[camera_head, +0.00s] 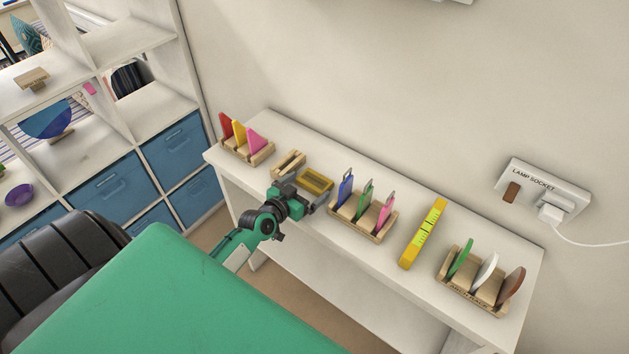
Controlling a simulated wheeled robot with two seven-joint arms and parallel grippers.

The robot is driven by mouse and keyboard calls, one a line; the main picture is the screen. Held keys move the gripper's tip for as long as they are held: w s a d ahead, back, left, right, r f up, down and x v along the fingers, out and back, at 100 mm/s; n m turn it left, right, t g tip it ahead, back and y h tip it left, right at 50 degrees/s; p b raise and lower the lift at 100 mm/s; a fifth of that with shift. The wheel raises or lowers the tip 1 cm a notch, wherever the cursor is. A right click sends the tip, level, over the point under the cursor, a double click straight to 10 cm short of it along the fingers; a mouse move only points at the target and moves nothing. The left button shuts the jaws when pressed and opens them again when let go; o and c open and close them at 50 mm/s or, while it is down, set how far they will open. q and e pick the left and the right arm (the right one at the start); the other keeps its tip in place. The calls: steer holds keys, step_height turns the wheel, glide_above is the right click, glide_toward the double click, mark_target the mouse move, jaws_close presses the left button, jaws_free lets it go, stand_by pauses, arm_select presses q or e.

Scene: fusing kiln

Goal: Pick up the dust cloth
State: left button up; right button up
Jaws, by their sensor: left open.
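A small flat mustard-yellow piece (316,180), which looks like the folded dust cloth, lies on the white shelf top between two wooden holders. My left gripper (306,193) reaches in over the front edge of the shelf and is right at the near side of this piece. Its jaws are open. The near part of the piece is partly hidden by the gripper, and I cannot tell whether they touch. My right gripper is out of view.
The white shelf (290,131) stands against the wall. Wooden racks (246,150) hold coloured pieces; a yellow ruler-like bar (422,234) lies between two racks. A small wooden holder (288,164) sits just left of the yellow piece. A lamp socket (543,190) is on the wall.

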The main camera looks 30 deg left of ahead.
mark_target(314, 181)
arm_select(q)
steer(key=p+x, duration=0.1)
steer(key=x, duration=0.3)
steer(key=shift+d, duration=0.1)
steer(key=c, duration=0.7)
steer(key=shift+r, duration=0.1)
steer(key=shift+c, duration=0.2)
